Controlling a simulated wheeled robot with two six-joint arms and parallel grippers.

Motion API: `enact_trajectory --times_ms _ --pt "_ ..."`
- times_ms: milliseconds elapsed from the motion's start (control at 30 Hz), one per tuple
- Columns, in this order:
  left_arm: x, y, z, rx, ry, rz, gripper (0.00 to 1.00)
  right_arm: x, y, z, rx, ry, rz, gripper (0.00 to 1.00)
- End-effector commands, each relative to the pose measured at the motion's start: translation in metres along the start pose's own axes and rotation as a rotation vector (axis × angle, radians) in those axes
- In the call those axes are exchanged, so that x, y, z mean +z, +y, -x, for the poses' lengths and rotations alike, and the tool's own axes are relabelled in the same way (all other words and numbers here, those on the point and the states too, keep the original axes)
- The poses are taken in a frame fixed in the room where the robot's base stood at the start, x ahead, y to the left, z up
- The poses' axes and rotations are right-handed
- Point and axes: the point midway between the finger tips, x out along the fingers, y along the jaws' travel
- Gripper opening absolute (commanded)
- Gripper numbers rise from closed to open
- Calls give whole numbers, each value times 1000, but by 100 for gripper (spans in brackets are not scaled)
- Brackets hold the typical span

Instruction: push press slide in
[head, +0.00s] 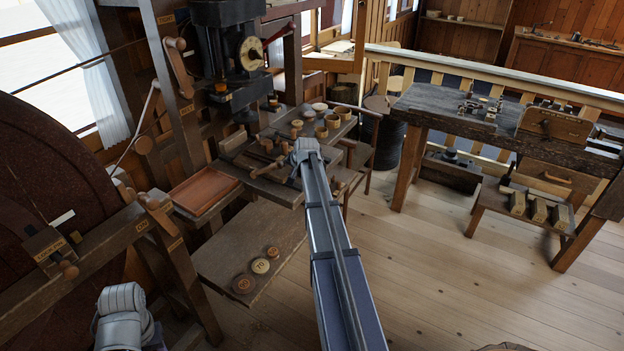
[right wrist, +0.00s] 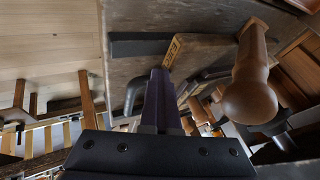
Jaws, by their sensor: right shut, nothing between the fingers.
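The press (head: 230,45) stands at the back left in the head view, with a round dial and a red lever. Below it, wooden parts that look like the press slide (head: 262,168) lie on the dark bench. My right arm reaches over the bench, and its wrist hides the fingers in the head view. In the right wrist view my right gripper (right wrist: 160,85) is shut and empty. Its tips are close to a small labelled wooden block (right wrist: 188,50); contact cannot be told. A turned wooden handle (right wrist: 250,80) is right of the fingers.
Several small round pots (head: 320,131) stand on the bench by my right wrist. A reddish tray (head: 204,190) is left of it. Several discs (head: 261,266) lie on a lower board. A large dark wheel (head: 50,200) fills the left.

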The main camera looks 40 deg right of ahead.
Motion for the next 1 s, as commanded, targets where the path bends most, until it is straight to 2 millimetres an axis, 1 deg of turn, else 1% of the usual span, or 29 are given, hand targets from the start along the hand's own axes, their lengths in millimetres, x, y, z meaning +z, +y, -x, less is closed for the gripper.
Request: enact_trajectory --times_ms 33,100,200,400,633,1000 --pt "0 0 0 0 0 0 50 -3 -15 -9 -3 0 4 0" --pt "0 0 0 0 0 0 50 -2 -29 -16 -3 0 3 0" --pt "0 0 0 0 0 0 50 -2 -47 -26 -3 1 3 0" --pt "0 0 0 0 0 0 50 -2 -72 -39 -2 1 2 0" --pt "0 0 0 0 0 0 50 -1 -85 -45 -1 1 0 0" --pt "0 0 0 0 0 0 50 -1 -90 -47 -6 3 0 0"
